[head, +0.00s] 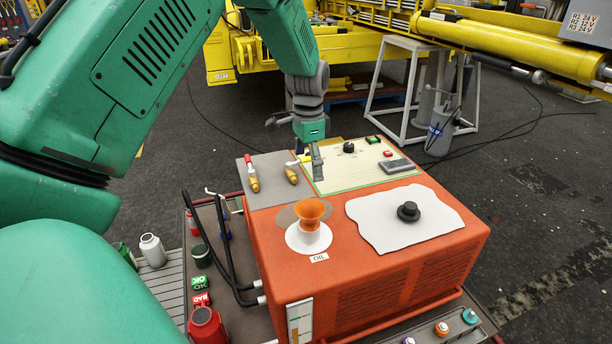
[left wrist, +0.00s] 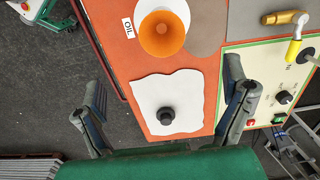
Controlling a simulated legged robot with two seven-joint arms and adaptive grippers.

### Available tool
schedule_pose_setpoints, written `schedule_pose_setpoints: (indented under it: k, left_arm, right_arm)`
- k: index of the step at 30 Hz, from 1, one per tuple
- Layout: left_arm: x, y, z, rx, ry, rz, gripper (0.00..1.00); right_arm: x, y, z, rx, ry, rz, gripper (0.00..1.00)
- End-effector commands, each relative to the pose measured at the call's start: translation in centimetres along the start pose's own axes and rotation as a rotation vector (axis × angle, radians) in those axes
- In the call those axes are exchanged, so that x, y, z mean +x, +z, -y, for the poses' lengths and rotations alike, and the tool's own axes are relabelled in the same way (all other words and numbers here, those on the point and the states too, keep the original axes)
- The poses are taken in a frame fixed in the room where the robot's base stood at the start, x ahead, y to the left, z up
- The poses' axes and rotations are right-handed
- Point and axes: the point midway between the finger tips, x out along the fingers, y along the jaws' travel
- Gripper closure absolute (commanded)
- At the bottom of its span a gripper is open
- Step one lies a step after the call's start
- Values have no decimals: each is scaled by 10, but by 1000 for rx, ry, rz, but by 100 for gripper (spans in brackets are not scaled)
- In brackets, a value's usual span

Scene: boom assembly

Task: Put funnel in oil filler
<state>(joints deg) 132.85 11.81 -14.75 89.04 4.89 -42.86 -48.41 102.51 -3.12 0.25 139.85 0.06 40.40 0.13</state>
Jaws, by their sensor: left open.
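The orange funnel (head: 311,210) stands upright at the white oil filler (head: 299,241), on top of the red machine near the OIL label (head: 319,257). Its lower end is not visible, seemingly inside the filler neck. In the left wrist view the funnel (left wrist: 162,34) shows as an orange bowl over the white filler (left wrist: 151,8). My left gripper (head: 317,165) is above the far part of the machine top, behind the funnel and apart from it. Its fingers are spread with nothing between them in the left wrist view (left wrist: 165,95). My right gripper is not in view.
The red machine (head: 380,275) carries a white sheet with a black cap (head: 408,212), a control panel (head: 350,170) and two brass-coloured valve handles (head: 292,174). Black hoses (head: 222,245) run down its left side. Bottles and cans stand left of it. Yellow boom parts (head: 510,45) lie behind.

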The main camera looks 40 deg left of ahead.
Motion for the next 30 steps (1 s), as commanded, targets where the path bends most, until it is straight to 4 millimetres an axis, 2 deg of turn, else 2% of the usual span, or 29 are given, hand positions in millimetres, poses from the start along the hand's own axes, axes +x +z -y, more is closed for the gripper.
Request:
schedule_pose_setpoints:
  k: [2, 5, 8, 10, 12, 15, 18, 21, 25, 30]
  left_arm:
    - [10, 3, -6, -9, -2, 8, 8]
    - [51, 12, -29, -45, -18, 26, 8]
    - [115, 33, -72, -104, -49, 38, 8]
    - [158, 57, -110, -151, -66, 38, 8]
    - [192, 86, -151, -197, -77, 32, 8]
    - [222, 132, -210, -263, -77, 12, 8]
    - [233, 171, -256, -323, -61, -10, 8]
    - [234, 197, -285, -369, -40, -28, 8]
    - [232, 211, -302, -401, -24, -44, 8]
    - [232, 213, -302, -409, -21, -50, 8]
  right_arm:
    - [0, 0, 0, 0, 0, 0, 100]
    - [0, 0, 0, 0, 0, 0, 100]
    - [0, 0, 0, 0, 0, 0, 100]
    - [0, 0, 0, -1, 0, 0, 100]
    - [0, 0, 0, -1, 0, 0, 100]
    - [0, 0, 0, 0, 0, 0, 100]
    - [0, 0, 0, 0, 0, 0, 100]
    - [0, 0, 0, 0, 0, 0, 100]
    - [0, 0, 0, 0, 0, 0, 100]
    - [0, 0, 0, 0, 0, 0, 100]
